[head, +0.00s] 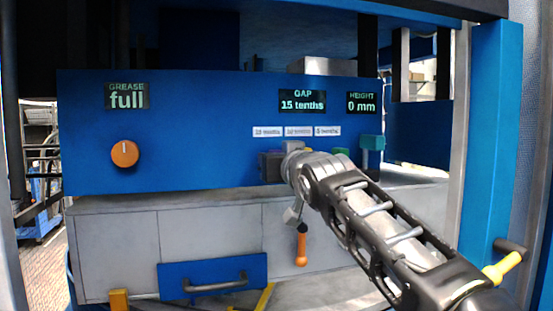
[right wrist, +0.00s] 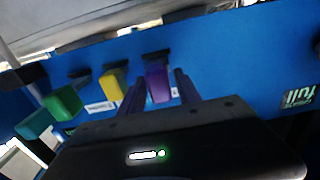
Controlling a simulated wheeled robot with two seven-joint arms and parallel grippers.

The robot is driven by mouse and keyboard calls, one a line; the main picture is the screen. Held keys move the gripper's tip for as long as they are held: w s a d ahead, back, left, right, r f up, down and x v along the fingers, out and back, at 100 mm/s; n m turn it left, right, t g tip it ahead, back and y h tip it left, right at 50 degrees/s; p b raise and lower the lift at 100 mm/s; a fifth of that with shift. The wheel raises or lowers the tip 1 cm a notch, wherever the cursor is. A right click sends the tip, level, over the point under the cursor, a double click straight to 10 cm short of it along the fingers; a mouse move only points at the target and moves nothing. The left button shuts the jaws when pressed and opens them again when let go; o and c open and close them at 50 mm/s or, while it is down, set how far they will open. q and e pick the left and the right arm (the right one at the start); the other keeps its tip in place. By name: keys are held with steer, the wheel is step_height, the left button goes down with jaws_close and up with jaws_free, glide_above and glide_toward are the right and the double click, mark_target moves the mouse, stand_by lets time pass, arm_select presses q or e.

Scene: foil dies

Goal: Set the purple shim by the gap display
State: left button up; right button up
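The gap display (head: 302,101) on the blue panel reads "15 tenths". A row of white labels (head: 285,131) sits below it; their small text is hard to read. In the right wrist view, the purple shim (right wrist: 158,82) stands in a dark holder on the blue panel. My right gripper (right wrist: 160,88) is open, with one finger on each side of the purple shim and slim gaps showing. In the head view my right arm (head: 345,195) reaches to the panel below the labels and hides the purple shim. My left gripper is not in view.
Yellow (right wrist: 114,84), green (right wrist: 62,103) and teal (right wrist: 34,123) blocks stand in a row beside the purple shim. The panel also has a grease display (head: 127,96), a height display (head: 362,102) and an orange knob (head: 125,154). An orange-handled lever (head: 301,248) hangs below.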

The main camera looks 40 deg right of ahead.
jaws_close()
stand_by(1.1)
